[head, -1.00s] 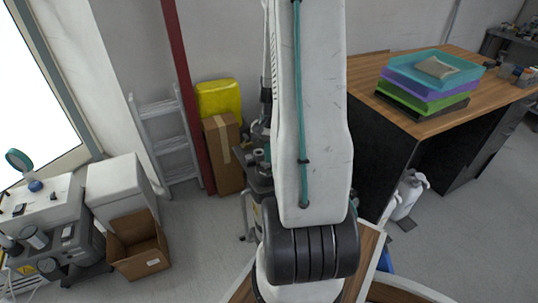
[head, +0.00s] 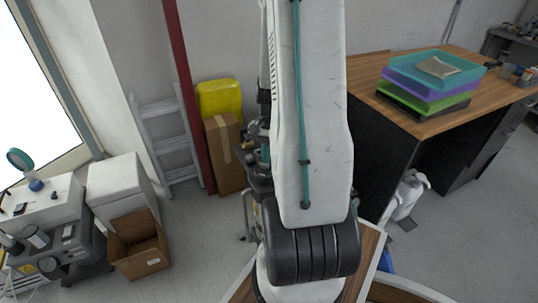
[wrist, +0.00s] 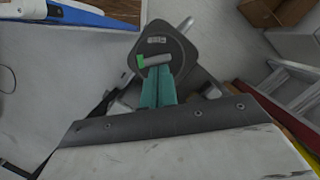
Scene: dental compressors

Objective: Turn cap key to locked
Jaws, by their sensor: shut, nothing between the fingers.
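In the wrist view a dark grey rounded cap (wrist: 168,44) carries a small pale label and a short light-grey key (wrist: 153,59) with a green end at its left. The key lies nearly level across the cap in the picture, tilted slightly. My gripper (wrist: 158,72) has teal fingers that are shut and empty, with their tips just below the key. I cannot tell whether the tips touch it. In the head view my own arm hides the gripper and the key.
A grey metal rod (wrist: 184,25) sticks out beyond the cap. In the head view a ladder (head: 165,140), a cardboard box (head: 222,155) and a yellow case (head: 219,98) stand by the wall. A wooden desk (head: 425,125) with stacked trays (head: 430,80) stands right.

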